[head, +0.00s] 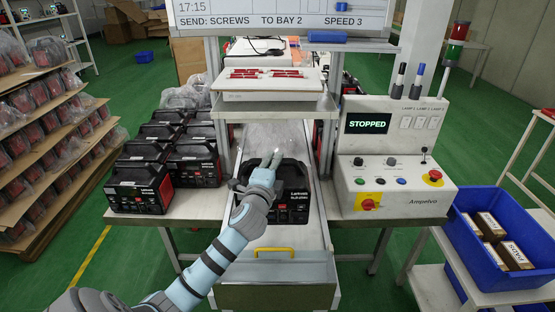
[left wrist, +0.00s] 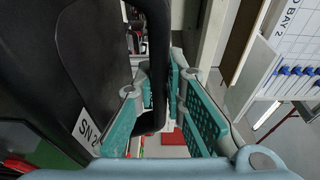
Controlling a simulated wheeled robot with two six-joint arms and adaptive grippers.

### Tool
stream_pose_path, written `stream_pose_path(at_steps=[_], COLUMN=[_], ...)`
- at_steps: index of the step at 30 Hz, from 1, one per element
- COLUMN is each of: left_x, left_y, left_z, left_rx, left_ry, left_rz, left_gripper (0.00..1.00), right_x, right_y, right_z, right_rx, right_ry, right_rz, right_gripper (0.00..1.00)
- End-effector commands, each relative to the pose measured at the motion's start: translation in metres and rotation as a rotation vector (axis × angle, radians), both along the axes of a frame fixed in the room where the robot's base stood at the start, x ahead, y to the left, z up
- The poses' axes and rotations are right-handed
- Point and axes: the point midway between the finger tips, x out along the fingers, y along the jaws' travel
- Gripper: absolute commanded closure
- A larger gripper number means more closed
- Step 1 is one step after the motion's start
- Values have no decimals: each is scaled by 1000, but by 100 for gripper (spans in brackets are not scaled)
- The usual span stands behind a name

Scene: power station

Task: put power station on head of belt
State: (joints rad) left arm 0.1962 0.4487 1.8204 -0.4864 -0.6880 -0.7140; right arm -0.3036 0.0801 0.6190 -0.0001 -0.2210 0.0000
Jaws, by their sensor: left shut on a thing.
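A black power station (head: 292,206) with a red-marked front sits upright at the near end of the conveyor belt (head: 318,226), or just above it; I cannot tell if it touches. My left gripper (head: 275,160) reaches over it from the front and is shut on its top handle. In the left wrist view the teal finger pads (left wrist: 160,105) close around the black handle (left wrist: 157,60), with the dark body and an SN label to the left. My forearm hides part of the front. My right gripper is not in view.
Several more power stations (head: 140,185) stand in rows on the table to the left. A control panel (head: 395,150) reading STOPPED stands to the right. A shelf with a white tray (head: 268,93) spans the belt. A yellow handle (head: 274,252) marks the front drawer. A blue crate (head: 485,270) holds boxes.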

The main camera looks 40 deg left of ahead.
Motion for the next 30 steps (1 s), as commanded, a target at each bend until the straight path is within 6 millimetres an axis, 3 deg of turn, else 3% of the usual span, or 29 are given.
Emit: stream_pose_path(at_steps=[3, 6, 14, 18, 21, 28, 29, 30], left_x=[1, 2, 3, 3, 3, 3, 2, 2], left_y=[-1, -2, -3, -3, -3, -4, -3, -3], left_z=[-35, -56, -81, -105, -114, -114, -118, -118], left_rx=[3, 5, 5, 4, 4, 4, -2, -2], left_ry=[-7, -10, -11, -9, -10, -10, -1, -1], left_rz=[-4, -6, -7, -7, -8, -9, -6, -6], left_gripper=[100, 100, 100, 100, 100, 100, 84, 78], right_x=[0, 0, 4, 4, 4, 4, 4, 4], right_y=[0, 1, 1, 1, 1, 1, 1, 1], right_z=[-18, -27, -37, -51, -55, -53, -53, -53], right_rx=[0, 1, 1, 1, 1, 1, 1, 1], right_ry=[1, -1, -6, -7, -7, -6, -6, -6], right_rz=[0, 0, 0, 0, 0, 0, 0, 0], right_gripper=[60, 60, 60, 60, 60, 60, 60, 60])
